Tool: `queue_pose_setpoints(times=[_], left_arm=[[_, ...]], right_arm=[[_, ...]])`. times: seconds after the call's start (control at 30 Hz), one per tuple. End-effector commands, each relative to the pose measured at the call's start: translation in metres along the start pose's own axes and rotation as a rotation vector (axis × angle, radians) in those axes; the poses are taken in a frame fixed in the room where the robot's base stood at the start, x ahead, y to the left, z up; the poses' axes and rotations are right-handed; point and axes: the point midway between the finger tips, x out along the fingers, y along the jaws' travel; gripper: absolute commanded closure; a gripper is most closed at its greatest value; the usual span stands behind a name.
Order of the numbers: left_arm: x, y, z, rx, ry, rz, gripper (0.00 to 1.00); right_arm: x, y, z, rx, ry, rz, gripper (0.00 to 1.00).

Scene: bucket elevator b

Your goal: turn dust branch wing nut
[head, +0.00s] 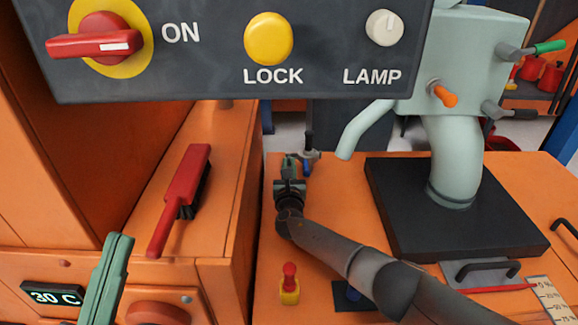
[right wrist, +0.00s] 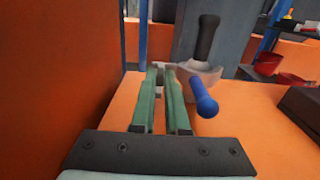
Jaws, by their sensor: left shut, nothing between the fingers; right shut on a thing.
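The grey dust branch fitting (right wrist: 212,77) stands at the far end of the orange surface, with a black upright handle (right wrist: 208,38) and a blue-ended lever (right wrist: 205,103). It also shows small in the head view (head: 312,155). My right gripper (right wrist: 161,72) is shut on a small grey part at the fitting's left side, which I take as the wing nut (right wrist: 159,84). The green fingers hide most of that part. In the head view the right gripper (head: 291,162) sits just left of the fitting. My left gripper (head: 119,242) is shut and empty at lower left.
A control panel (head: 220,80) hangs across the top. A red brush (head: 182,195) lies on the left cabinet. A pale green machine (head: 455,150) on a black base (head: 400,220) fills the right.

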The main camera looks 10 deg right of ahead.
Motion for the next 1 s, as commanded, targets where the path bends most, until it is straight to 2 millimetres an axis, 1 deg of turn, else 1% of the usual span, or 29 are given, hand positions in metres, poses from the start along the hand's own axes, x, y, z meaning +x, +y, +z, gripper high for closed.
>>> queue_pose_setpoints(times=[0.17,0.37,0.8,1.0], left_arm=[[0.001,-0.001,-0.001,0.0,0.001,-0.002,1.0],[0.002,-0.002,-0.002,-0.001,0.001,-0.003,1.0],[0.008,-0.006,-0.009,-0.008,0.006,-0.006,1.0],[0.009,-0.006,-0.011,-0.008,0.007,0.0,1.0]], right_arm=[[0.0,0.0,0.0,-0.013,0.001,0.0,1.0],[0.0,0.001,0.0,-0.085,0.001,0.0,1.0],[0.0,0.002,-0.001,-0.404,0.002,0.0,1.0],[0.0,0.002,-0.001,-0.522,0.002,-0.001,1.0]])
